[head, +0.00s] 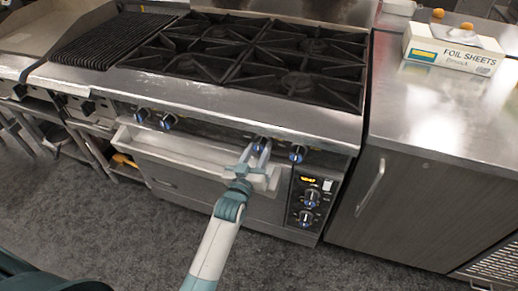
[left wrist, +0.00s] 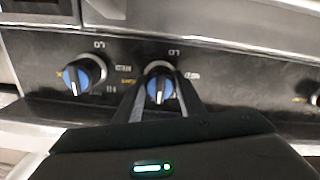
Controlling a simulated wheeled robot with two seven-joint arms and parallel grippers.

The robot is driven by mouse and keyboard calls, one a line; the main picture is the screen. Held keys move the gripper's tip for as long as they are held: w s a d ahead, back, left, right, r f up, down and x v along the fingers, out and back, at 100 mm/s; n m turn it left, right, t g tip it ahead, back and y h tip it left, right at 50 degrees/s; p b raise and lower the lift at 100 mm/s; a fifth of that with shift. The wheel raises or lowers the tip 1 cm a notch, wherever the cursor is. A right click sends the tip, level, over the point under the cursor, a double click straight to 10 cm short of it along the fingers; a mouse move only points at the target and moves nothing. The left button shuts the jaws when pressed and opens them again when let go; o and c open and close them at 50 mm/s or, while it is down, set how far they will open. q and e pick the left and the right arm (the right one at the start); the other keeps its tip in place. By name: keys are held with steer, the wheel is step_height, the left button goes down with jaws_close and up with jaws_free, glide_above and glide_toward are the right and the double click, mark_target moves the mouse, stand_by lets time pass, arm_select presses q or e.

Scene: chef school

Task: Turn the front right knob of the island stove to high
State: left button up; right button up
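The island stove (head: 190,108) has a row of blue-faced black knobs along its front panel. The rightmost front knob (head: 298,152) has no gripper on it; it also shows at left in the left wrist view (left wrist: 85,76). The knob just left of it (head: 262,144) is where my left gripper (head: 256,156) reaches. In the left wrist view, the fingers lie on both sides of this knob (left wrist: 160,88), open around it; contact is not clear. Its pointer mark lies roughly in line with the fingers. My right gripper is not in view.
Two more knobs (head: 155,118) sit further left. An oven handle ledge (head: 185,148) juts out below the panel. A control panel (head: 310,198) with a lit display is at lower right. A foil sheets box (head: 452,56) stands on the right counter (head: 430,110). Grey floor lies in front.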

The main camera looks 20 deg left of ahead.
arm_select(q)
steer(key=shift+n, duration=0.3)
steer(key=shift+n+p, duration=0.6)
steer(key=shift+n, duration=0.5)
steer(key=n+p, duration=0.1)
steer(key=n, duration=0.3)
steer(key=shift+p, duration=0.35)
steer(key=shift+n, duration=0.5)
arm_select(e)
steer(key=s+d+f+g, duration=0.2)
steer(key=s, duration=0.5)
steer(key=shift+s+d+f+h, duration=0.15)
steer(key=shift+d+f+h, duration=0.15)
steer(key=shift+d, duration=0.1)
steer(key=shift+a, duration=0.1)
arm_select(q)
steer(key=o, duration=1.1)
steer(key=shift+c, duration=0.2)
